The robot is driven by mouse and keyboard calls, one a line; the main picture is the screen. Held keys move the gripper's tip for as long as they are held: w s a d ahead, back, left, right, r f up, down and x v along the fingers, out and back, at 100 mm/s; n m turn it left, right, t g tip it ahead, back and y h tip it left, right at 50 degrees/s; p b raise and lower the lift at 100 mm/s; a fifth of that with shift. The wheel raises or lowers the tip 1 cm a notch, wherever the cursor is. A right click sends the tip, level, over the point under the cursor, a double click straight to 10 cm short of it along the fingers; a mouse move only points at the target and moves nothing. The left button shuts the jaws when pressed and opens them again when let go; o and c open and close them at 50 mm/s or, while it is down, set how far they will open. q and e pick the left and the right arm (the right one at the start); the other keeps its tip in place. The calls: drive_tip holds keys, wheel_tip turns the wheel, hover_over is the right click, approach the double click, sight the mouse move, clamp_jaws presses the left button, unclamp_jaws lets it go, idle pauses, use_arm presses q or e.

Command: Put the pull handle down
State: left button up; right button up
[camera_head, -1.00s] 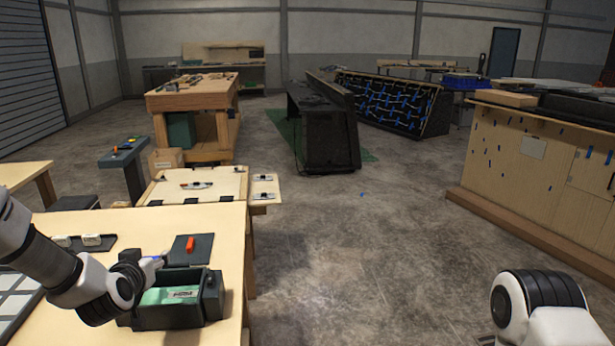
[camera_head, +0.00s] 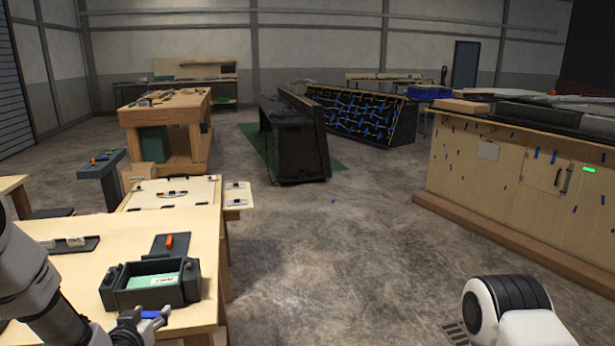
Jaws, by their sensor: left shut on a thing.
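My left gripper (camera_head: 150,318) is low in the head view, at the front edge of the near wooden table (camera_head: 190,225). It is shut, with a blue part showing near its fingertips. The pull handle in its grip is mostly hidden and too small to make out clearly. The gripper is in front of a dark open box (camera_head: 150,298) holding a green and white item (camera_head: 152,281). My right gripper is not in view.
A dark plate with an orange piece (camera_head: 169,241) lies behind the box. A dark strip with white pieces (camera_head: 75,243) is at the left. A pale board (camera_head: 172,194) stands beyond the table. A wooden counter (camera_head: 480,175) stands right. The floor between is clear.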

use_arm(q)
drive_tip(key=s+d+f, duration=0.2)
drive_tip(key=d+f, duration=0.1)
drive_tip(key=d, duration=0.4)
drive_tip(key=s+d+f+m+h, duration=0.1)
drive_tip(key=s+d+f, duration=0.1)
drive_tip(key=d+f, duration=0.2)
drive_tip(key=d, duration=0.3)
drive_tip(key=shift+w, duration=0.15)
